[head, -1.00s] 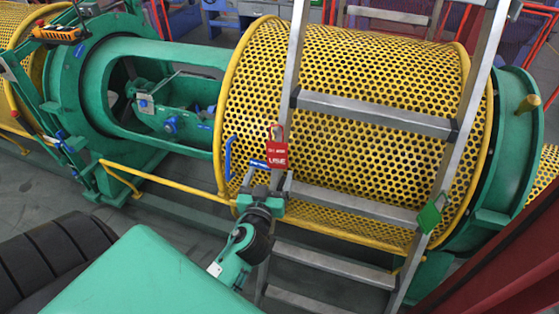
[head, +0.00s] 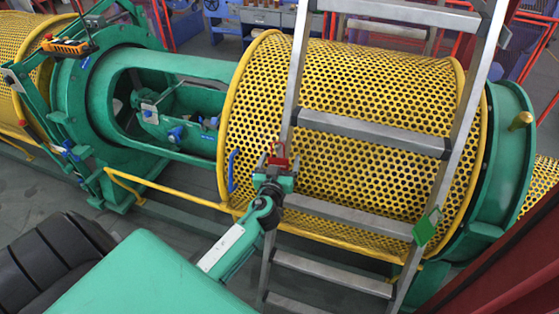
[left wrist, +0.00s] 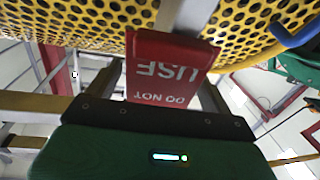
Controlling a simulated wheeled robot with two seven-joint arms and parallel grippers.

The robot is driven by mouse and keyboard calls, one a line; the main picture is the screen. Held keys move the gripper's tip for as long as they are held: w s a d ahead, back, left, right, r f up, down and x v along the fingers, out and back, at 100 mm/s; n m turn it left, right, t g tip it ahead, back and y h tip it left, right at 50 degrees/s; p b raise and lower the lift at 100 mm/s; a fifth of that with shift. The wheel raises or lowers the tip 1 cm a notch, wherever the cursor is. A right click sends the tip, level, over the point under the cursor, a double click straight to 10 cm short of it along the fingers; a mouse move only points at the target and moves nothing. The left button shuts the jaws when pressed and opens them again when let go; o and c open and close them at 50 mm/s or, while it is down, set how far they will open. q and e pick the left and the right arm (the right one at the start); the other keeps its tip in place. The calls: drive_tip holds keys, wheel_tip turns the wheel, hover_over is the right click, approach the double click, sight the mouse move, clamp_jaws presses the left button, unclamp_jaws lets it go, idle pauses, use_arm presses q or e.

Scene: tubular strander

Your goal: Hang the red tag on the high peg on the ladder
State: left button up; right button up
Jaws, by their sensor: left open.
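The red tag (head: 278,160) is at the ladder's left rail, with a loop at its top. In the head view my left gripper (head: 274,172) covers most of it. In the left wrist view the tag (left wrist: 172,64) shows white lettering upside down, just ahead of the gripper's palm. My left gripper is open, with the tag in front of or between its fingers; contact cannot be told. The aluminium ladder (head: 372,133) leans before the yellow perforated drum. The high peg cannot be made out. My right gripper is not in view.
The yellow perforated drum (head: 350,85) stands right behind the ladder. A green tag (head: 427,226) hangs on the right rail. A blue handle (head: 232,170) and a yellow rail (head: 165,190) lie left of the gripper. A dark red surface (head: 500,265) fills the lower right.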

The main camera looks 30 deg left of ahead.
use_arm(q)
drive_tip(key=c, duration=1)
drive_tip(key=shift+r+p, duration=0.95)
drive_tip(key=shift+r, duration=0.4)
drive_tip(key=shift+c, duration=0.2)
drive_tip(key=shift+s, duration=0.1)
drive_tip(key=shift+s+d+f, duration=0.1)
drive_tip(key=shift+s, duration=0.05)
drive_tip(key=a+b+v, duration=0.1)
drive_tip(key=b+v, duration=0.1)
drive_tip(key=v, duration=0.6)
drive_tip(key=shift+s, duration=0.5)
drive_tip(key=s+d+r+m+t+h, duration=0.1)
drive_tip(key=s+d+m+h, duration=0.3)
drive_tip(key=d, duration=0.9)
drive_tip(key=s+r+h, duration=0.1)
drive_tip(key=s+h, duration=0.1)
drive_tip(key=shift+r+h+b, duration=0.25)
drive_tip(key=shift+h+b, duration=0.05)
drive_tip(key=shift+h, duration=0.1)
